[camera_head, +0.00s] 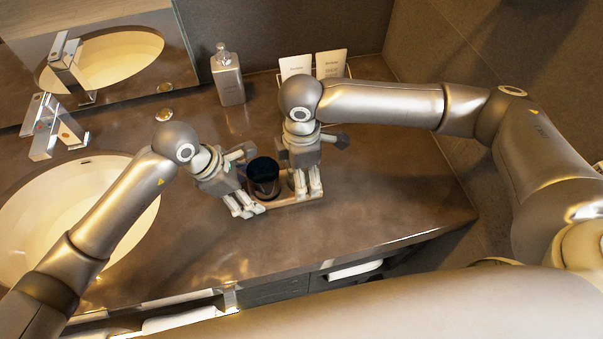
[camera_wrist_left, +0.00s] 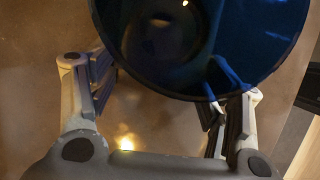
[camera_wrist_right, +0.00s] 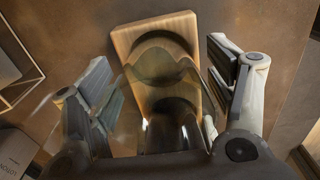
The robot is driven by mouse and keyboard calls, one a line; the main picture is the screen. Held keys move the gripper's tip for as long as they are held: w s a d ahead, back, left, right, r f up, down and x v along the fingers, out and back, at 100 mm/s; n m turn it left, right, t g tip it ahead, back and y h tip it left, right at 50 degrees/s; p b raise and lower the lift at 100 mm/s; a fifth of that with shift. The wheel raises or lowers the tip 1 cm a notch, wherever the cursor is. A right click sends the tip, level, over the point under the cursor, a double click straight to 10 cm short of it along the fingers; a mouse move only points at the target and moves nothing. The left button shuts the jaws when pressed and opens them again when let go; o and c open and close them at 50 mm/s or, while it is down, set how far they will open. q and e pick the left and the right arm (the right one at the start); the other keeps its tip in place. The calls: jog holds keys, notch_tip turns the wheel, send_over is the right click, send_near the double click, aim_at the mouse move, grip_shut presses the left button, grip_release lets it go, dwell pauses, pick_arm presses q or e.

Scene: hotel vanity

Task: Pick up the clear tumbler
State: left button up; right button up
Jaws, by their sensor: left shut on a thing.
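A dark blue tumbler (camera_head: 263,177) stands upright between my two grippers in the head view. My left gripper (camera_head: 243,206) is shut on it; its open rim fills the top of the left wrist view (camera_wrist_left: 200,45). The clear tumbler (camera_wrist_right: 160,85) is see-through and lies between the fingers of my right gripper (camera_wrist_right: 165,105), over a wooden tray (camera_wrist_right: 135,42) with round recesses. The right fingers are spread on either side of it. In the head view my right gripper (camera_head: 309,187) points down at the right part of the tray and mostly hides the clear tumbler.
A sink basin (camera_head: 60,215) and faucet (camera_head: 50,128) are on the left. A soap bottle (camera_head: 228,80) and a holder with two cards (camera_head: 331,63) stand at the back by the wall. The countertop (camera_head: 400,205) is clear to the right.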

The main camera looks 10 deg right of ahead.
jog(key=c, duration=0.9)
jog(key=shift+c, duration=0.2)
jog(key=shift+r, duration=0.15)
notch_tip(320, 180, up, 10)
jog(key=shift+f, duration=0.1)
pick_arm(q)
jog(key=o, duration=1.2)
jog(key=shift+r, duration=0.1)
